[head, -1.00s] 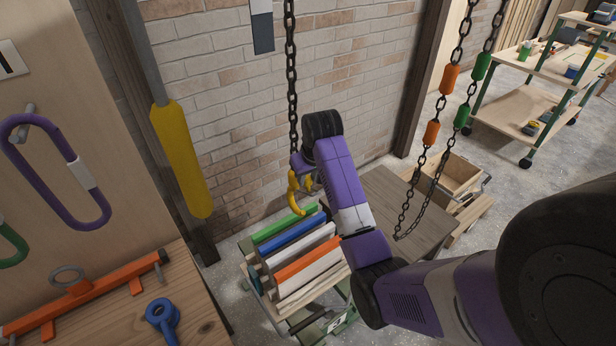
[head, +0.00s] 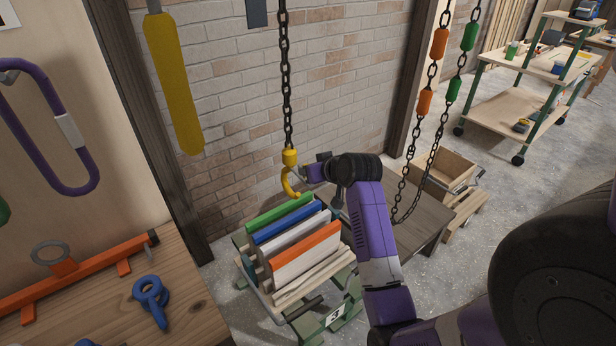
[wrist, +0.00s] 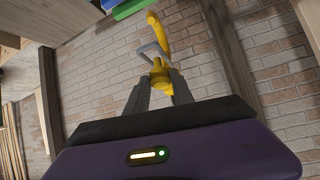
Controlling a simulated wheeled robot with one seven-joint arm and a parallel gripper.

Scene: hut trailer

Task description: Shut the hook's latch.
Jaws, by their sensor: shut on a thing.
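The yellow hook (head: 290,181) hangs on a dark chain, its bowl low and curved. In the wrist view the hook (wrist: 155,30) reaches up the picture from between my fingertips. The latch (wrist: 150,49) shows there as a thin grey bent bar at the hook's side, just beyond the fingertips; I cannot tell whether it meets the hook's tip. My gripper (head: 304,173) comes in from the right. In the wrist view the gripper (wrist: 160,82) is shut on a yellow part of the hook. The exact contact is partly hidden.
A rack of coloured boards (head: 305,262) stands just below the hook. Another chain with orange and green sleeves (head: 425,102) hangs to the right, above a wooden table (head: 425,215). A brick wall (head: 240,110) is behind. A workbench (head: 90,310) is at the lower left.

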